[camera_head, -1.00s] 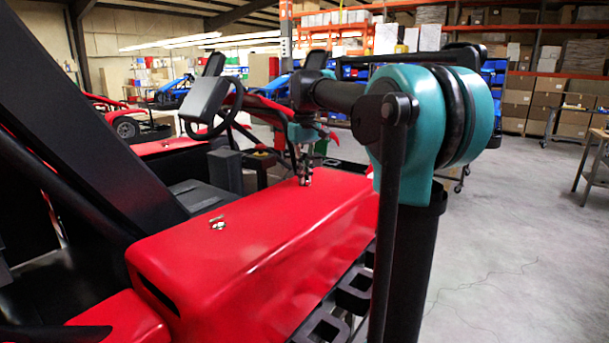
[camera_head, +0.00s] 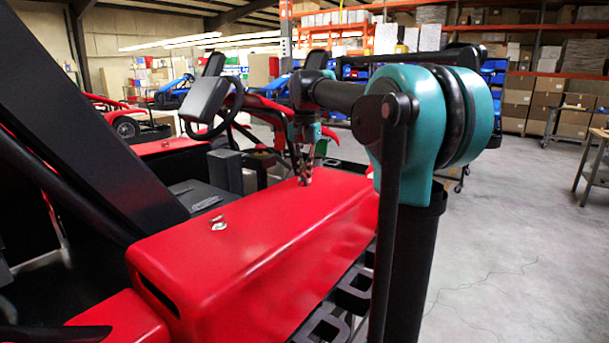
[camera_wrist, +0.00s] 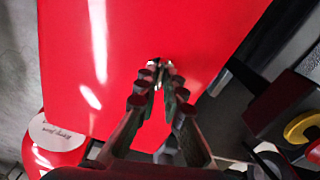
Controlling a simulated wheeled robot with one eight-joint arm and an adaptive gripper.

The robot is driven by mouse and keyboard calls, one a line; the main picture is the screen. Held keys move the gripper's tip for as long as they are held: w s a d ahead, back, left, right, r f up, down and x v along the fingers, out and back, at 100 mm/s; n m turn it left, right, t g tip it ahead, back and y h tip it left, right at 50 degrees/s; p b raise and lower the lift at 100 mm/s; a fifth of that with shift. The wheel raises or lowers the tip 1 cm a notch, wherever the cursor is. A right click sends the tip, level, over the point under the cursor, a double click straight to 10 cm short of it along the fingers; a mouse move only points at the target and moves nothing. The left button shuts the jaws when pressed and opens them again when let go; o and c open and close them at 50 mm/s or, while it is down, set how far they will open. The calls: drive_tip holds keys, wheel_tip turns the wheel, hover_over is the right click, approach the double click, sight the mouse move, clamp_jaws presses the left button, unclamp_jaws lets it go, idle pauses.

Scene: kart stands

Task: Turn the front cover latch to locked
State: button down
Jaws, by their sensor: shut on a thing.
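The red front cover (camera_head: 255,250) fills the middle of the head view. It also fills most of the wrist view (camera_wrist: 200,35). My gripper (camera_head: 305,181) reaches down to the far end of this cover. In the wrist view, my gripper (camera_wrist: 159,68) has its fingertips closed together on a small metal latch (camera_wrist: 154,62) near the cover's edge. The fingers hide most of this latch, so I cannot tell its angle. A second small metal latch (camera_head: 218,223) sits apart from my gripper on the near part of the cover.
A steering wheel (camera_head: 213,112) and a dark seat area lie behind the cover. Dark bars cross the left side. A red part with a white label (camera_wrist: 55,135) is at the lower left in the wrist view. Open floor (camera_head: 500,250) lies at the right.

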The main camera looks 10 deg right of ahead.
drive_tip(key=shift+m, duration=1.1)
drive_tip(key=c, duration=1.6)
unclamp_jaws()
drive_tip(key=shift+c, duration=0.2)
wheel_tip(320, 180, up, 12)
drive_tip(key=shift+s, duration=0.1)
